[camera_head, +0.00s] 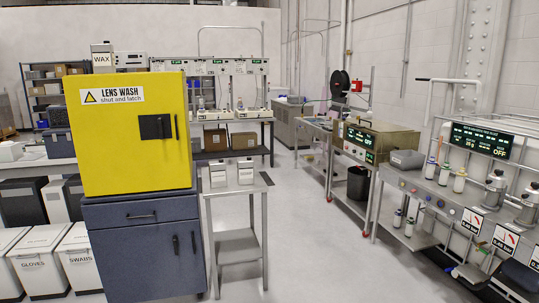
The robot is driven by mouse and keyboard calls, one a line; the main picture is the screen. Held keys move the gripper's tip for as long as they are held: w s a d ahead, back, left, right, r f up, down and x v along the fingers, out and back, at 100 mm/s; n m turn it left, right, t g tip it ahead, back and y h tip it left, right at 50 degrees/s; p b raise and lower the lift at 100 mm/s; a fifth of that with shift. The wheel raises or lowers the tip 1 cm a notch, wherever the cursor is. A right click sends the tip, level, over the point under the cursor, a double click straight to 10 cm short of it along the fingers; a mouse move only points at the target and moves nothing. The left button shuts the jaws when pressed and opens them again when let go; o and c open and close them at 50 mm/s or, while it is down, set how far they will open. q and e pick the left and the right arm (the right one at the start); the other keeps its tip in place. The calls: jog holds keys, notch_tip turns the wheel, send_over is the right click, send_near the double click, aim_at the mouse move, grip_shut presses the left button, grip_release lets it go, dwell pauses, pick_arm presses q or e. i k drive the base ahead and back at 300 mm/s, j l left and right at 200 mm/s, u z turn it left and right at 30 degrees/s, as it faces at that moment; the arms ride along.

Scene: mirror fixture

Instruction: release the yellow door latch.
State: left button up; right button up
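The yellow cabinet (128,167) labelled "LENS WASH shut and latch" stands at the left on a dark blue-grey drawer unit (141,257). Its yellow door looks closed. A black latch (155,126) sits on the upper right part of the door. A thin dark vertical handle (177,126) is beside it, near the door's right edge. The latch is too small to tell its exact position. Neither of my grippers is in view.
A narrow metal table (234,189) with two small white containers stands right of the cabinet. Lidded white bins (39,262) stand at the lower left. Benches with instruments (376,139) and bottles line the right side. The grey floor (318,257) between is clear.

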aim_at(160, 120)
jog(key=i+j+u, duration=0.3)
jog(key=j, duration=0.15)
jog(key=i+j+u, duration=0.3)
jog(key=i+j, duration=0.05)
jog(key=j, duration=0.1)
